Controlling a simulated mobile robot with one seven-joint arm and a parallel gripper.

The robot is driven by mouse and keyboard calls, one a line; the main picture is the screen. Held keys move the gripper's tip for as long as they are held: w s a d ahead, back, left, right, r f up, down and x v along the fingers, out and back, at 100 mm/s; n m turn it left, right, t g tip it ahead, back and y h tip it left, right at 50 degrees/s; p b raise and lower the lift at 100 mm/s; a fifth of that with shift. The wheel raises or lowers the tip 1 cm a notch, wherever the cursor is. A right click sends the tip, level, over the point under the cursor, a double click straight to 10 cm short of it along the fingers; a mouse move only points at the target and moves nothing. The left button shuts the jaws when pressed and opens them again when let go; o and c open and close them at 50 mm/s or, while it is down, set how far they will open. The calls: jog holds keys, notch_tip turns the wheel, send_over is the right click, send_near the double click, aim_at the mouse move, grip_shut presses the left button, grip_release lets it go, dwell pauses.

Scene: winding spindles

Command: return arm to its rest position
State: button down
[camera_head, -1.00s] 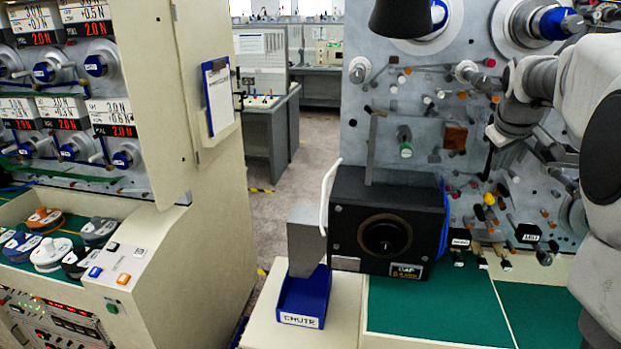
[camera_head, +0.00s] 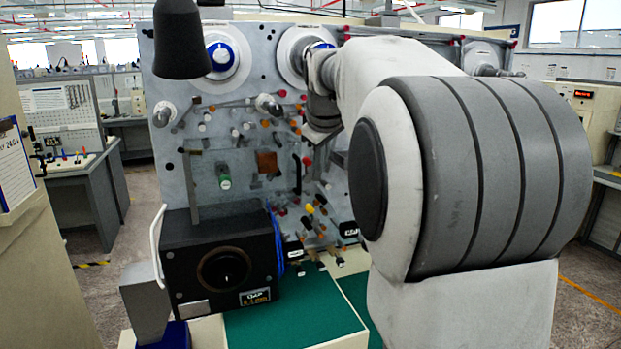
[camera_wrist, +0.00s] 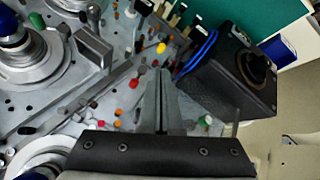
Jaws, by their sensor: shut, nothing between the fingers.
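My gripper (camera_wrist: 160,72) shows in the wrist view with its two grey fingers together and nothing between them. It is in front of the grey winding panel (camera_wrist: 112,70), with a yellow-tipped peg close to the fingertips in the picture. In the head view my arm fills the right half and reaches towards the panel (camera_head: 225,120). Its fingers cannot be made out there. Whether the fingers touch any peg cannot be told.
A black box with a round opening (camera_head: 190,245) stands before the panel's lower left; it also shows in the wrist view (camera_wrist: 225,85). A blue tray (camera_head: 175,338) is below it. The green bench top (camera_head: 290,305) is largely clear. Coloured pegs crowd the panel.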

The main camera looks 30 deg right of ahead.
jog(key=s+a+f+m+y+b, duration=0.2)
jog(key=s+a+f, duration=0.2)
jog(key=s+a, duration=0.85)
jog(key=s+a+f+m, duration=0.1)
jog(key=s+a+f, duration=0.2)
jog(key=s+f, duration=0.4)
jog(key=s+a+f+m+g+y, duration=0.1)
jog(key=s+a+f, duration=0.2)
jog(key=s+f, duration=0.3)
jog(key=s, duration=0.3)
jog(key=shift+s+f+b, duration=0.35)
